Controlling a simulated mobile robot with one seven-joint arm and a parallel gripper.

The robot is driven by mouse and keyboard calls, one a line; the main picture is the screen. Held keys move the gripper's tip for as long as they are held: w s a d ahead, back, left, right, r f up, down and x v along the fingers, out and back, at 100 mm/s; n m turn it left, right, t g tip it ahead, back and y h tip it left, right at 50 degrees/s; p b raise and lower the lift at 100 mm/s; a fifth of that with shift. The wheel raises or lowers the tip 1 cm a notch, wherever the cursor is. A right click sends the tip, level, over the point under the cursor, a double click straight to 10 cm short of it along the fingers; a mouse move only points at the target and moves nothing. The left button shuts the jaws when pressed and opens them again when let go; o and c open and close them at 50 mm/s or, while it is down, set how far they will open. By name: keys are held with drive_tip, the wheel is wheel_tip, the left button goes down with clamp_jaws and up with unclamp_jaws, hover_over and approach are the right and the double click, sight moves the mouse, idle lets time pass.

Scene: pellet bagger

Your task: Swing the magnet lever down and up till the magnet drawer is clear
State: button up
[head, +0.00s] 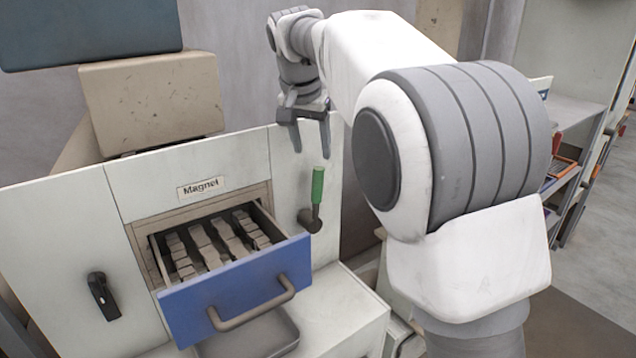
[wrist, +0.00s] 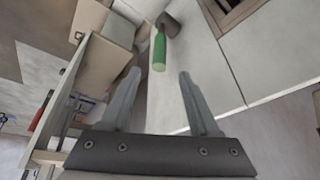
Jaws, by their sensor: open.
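The magnet lever (head: 317,193) has a green grip and a dark pivot on the white panel, right of the drawer. It points up. In the wrist view its green grip (wrist: 159,52) lies beyond and between my fingertips. My gripper (head: 310,138) is open and empty, above the lever and apart from it; its two fingers also show in the wrist view (wrist: 160,75). The magnet drawer (head: 240,290), with a blue front and a grey handle, is pulled out under the "Magnet" label (head: 200,187). Grey-brown blocky pieces (head: 215,243) lie in rows inside it.
A grey tray (head: 250,338) sits below the drawer on the white ledge. A black handle (head: 103,296) is on the panel at left. Beige and dark blue boxes (head: 150,100) stand above the panel. A shelf (head: 570,150) stands at right.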

sight(316, 175)
drive_tip(key=x, duration=1.2)
drive_tip(key=shift+d+r+p, duration=0.1)
drive_tip(key=shift+p, duration=0.25)
drive_tip(key=shift+c, duration=0.2)
clamp_jaws()
idle(0.5)
